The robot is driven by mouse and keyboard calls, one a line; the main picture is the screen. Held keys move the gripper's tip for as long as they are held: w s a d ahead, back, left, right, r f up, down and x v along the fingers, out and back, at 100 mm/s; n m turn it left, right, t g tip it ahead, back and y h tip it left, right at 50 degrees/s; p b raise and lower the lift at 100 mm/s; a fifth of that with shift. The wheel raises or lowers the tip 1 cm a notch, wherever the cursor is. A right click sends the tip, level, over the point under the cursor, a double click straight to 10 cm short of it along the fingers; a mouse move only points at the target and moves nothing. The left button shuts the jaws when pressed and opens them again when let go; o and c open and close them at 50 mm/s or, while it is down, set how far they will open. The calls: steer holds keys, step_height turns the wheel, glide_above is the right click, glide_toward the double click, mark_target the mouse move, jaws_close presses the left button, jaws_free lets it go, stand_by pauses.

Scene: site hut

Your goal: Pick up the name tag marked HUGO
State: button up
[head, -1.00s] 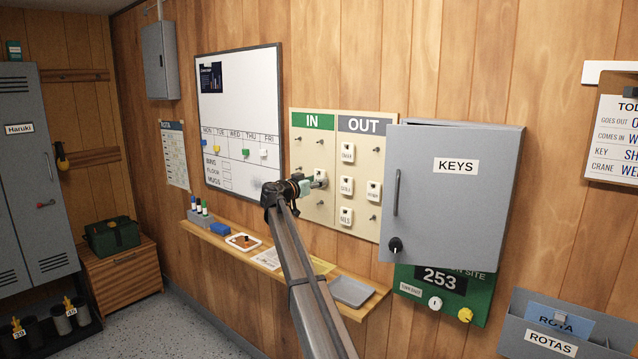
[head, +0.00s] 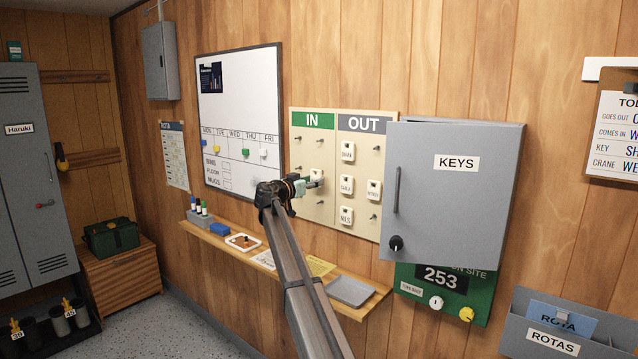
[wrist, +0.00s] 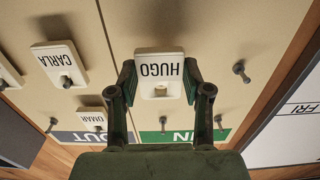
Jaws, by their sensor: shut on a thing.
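The HUGO name tag (wrist: 159,70) is a white plate with black letters and a small hole, upside down in the wrist view. My gripper (wrist: 160,82) is shut on it, one dark green finger at each side edge. In the head view my gripper (head: 308,184) is at the IN side of the cream tag board (head: 325,205), and the tag is mostly hidden by the fingers. I cannot tell whether the tag is clear of its peg.
Several tags hang on the OUT side, including CARLA (wrist: 60,62) and OMAR (wrist: 92,118). A bare peg (wrist: 240,70) sticks out near the tag. The grey key cabinet (head: 450,200) juts out at right. A shelf (head: 230,250) with a grey tray (head: 350,291) runs below.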

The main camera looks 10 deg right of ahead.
steer(key=b+v, duration=0.2)
steer(key=v, duration=0.2)
steer(key=shift+s+a+b, duration=0.25)
steer(key=shift+a+b, duration=0.05)
stand_by(0.5)
